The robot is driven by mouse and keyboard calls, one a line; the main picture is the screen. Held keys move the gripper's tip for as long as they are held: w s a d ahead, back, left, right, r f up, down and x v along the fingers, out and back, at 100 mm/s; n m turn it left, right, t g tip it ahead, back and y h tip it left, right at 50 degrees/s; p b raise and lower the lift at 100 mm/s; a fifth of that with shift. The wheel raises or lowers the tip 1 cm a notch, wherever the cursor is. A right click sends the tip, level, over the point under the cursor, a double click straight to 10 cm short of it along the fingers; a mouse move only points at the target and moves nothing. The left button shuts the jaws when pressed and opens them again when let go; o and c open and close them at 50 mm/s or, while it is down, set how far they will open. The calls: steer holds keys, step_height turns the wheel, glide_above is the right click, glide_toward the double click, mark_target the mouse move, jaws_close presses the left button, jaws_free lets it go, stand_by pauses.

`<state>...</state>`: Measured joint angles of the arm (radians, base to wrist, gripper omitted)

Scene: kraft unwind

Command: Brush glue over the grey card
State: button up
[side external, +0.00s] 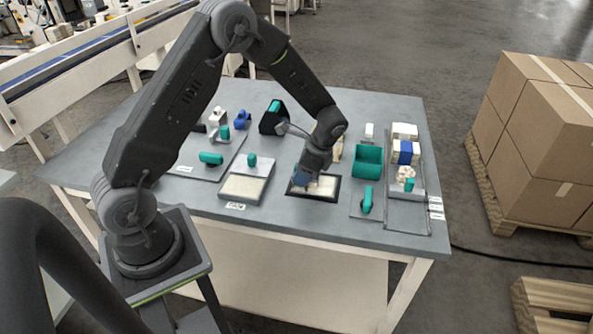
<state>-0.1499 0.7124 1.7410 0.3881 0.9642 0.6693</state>
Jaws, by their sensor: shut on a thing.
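My gripper (317,163) points down over a dark-framed tray (290,190) near the front middle of the table. It is shut on a small dark thing, probably the brush, mostly hidden by the jaws and low over the tray. Inside the frame is a pale, cream-looking surface (327,187); its left part is hidden behind the gripper. I cannot tell whether this is the grey card with glue on it, or whether the held thing touches it. A grey holder with a cream-filled shallow tray (243,188) and a teal knob (252,160) stands just left.
To the right are a teal trough (368,160), a teal handle on a plate (367,200) and a long grey tray (408,215) with boxes. To the left lie a teal cylinder (211,158) and small blocks. A black-and-teal dispenser (272,118) stands behind. The front table edge is clear.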

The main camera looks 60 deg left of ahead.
mark_target(326, 184)
steer(key=shift+w+d+r, duration=0.1)
steer(key=shift+w+d, duration=1.45)
steer(key=shift+d, duration=0.15)
steer(key=shift+w+d, duration=1.2)
steer(key=shift+d, duration=0.1)
steer(key=shift+a, duration=0.1)
steer(key=shift+s+a+f, duration=0.2)
steer(key=shift+s+a, duration=2.4)
steer(key=shift+s, duration=0.1)
steer(key=shift+s+a+r, duration=0.1)
steer(key=shift+s+a, duration=1.15)
steer(key=shift+s, duration=0.05)
steer(key=shift+c, duration=0.2)
steer(key=shift+w+d, duration=3.85)
steer(key=shift+w, duration=0.05)
steer(key=shift+s+a, duration=0.15)
steer(key=shift+a, duration=0.05)
steer(key=shift+s+a, duration=2.5)
